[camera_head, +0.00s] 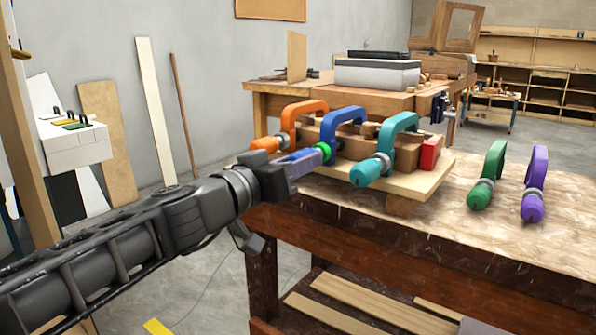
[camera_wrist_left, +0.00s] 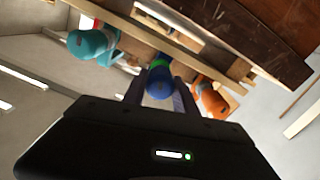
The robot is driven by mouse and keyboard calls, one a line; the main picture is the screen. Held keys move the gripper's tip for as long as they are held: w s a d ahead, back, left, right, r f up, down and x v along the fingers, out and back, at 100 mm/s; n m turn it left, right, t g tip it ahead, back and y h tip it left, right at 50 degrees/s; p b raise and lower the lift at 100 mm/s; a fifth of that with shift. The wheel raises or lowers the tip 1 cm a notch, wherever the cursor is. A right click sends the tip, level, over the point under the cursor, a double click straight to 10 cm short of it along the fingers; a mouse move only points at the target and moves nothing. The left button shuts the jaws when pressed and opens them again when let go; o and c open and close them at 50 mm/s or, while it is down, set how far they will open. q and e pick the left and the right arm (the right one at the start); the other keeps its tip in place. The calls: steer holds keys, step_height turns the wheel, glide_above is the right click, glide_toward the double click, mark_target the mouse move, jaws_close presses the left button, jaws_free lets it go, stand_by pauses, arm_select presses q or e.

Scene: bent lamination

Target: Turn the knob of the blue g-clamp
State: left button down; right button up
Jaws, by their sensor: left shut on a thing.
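The blue g-clamp (camera_head: 345,117) sits on a wooden piece on the workbench, between an orange clamp (camera_head: 301,112) and a teal clamp (camera_head: 398,125). A green ring (camera_head: 324,152) shows near its knob end. My left gripper (camera_head: 303,162) reaches in from the left and is shut on the blue knob. In the left wrist view the blue knob (camera_wrist_left: 159,84) lies between the two fingers (camera_wrist_left: 158,95). The orange knob (camera_wrist_left: 212,103) is close to the right finger, and the teal knob (camera_wrist_left: 92,42) is further left. My right gripper is not in view.
A green clamp (camera_head: 488,174) and a purple clamp (camera_head: 535,184) lie on the right of the workbench (camera_head: 440,225). A red block (camera_head: 428,155) sits beside the teal clamp. Another wooden table with a grey box (camera_head: 377,74) stands behind. The bench front is clear.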

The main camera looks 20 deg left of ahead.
arm_select(q)
steer(key=c, duration=1)
jaws_free()
steer(key=shift+w+d, duration=0.1)
steer(key=shift+o, duration=0.2)
steer(key=p+v, duration=0.1)
steer(key=v, duration=0.7)
steer(key=shift+w, duration=0.1)
